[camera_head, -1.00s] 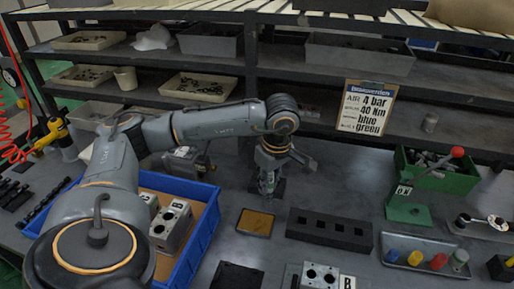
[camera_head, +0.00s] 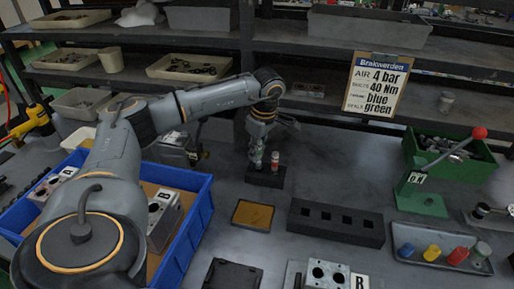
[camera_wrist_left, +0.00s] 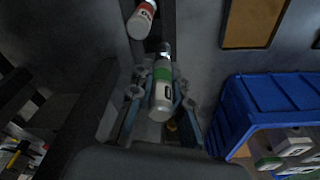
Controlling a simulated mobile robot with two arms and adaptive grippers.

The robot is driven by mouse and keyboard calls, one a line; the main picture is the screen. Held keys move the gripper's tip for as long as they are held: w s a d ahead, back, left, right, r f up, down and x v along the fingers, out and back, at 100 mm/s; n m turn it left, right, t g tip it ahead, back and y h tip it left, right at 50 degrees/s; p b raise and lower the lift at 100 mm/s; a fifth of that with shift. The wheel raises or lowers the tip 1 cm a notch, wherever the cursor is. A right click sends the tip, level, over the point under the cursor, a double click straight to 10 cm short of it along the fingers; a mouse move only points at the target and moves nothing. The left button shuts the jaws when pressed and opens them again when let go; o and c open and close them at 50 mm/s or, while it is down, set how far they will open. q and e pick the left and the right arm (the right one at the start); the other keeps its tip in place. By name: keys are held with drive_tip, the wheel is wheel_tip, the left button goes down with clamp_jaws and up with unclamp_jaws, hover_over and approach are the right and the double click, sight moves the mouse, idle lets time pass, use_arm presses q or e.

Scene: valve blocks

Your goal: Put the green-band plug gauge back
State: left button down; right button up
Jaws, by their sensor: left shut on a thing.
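My left gripper (camera_head: 257,162) is shut on the green-band plug gauge, at the black gauge stand (camera_head: 265,180) in the head view. In the left wrist view the green-band plug gauge (camera_wrist_left: 163,88) has a pale handle with a green band and sits between the fingers (camera_wrist_left: 160,108). Its far end points toward the dark stand. I cannot tell whether that end is in a hole. A red-band plug gauge (camera_head: 275,160) stands upright in the stand just right of the gripper; it also shows in the left wrist view (camera_wrist_left: 142,20). My right gripper is not in view.
A blue crate (camera_head: 200,208) with metal valve blocks is left of the stand. A brown pad (camera_head: 254,215) and a black block with square holes (camera_head: 336,222) lie in front. A sign (camera_head: 376,86) stands behind at the shelf.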

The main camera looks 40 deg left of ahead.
use_arm(q)
drive_tip(key=f+b, duration=0.1)
drive_tip(key=w+a+f+b, duration=0.1)
drive_tip(key=f+b, duration=0.2)
drive_tip(key=f, duration=0.1)
drive_tip(key=shift+w+a+f, duration=0.15)
drive_tip(key=shift+w+f, duration=0.05)
drive_tip(key=shift+r, duration=0.15)
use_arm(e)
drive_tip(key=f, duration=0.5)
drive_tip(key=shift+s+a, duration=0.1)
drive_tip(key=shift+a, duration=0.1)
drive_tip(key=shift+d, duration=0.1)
use_arm(q)
drive_tip(key=c, duration=1.3)
unclamp_jaws()
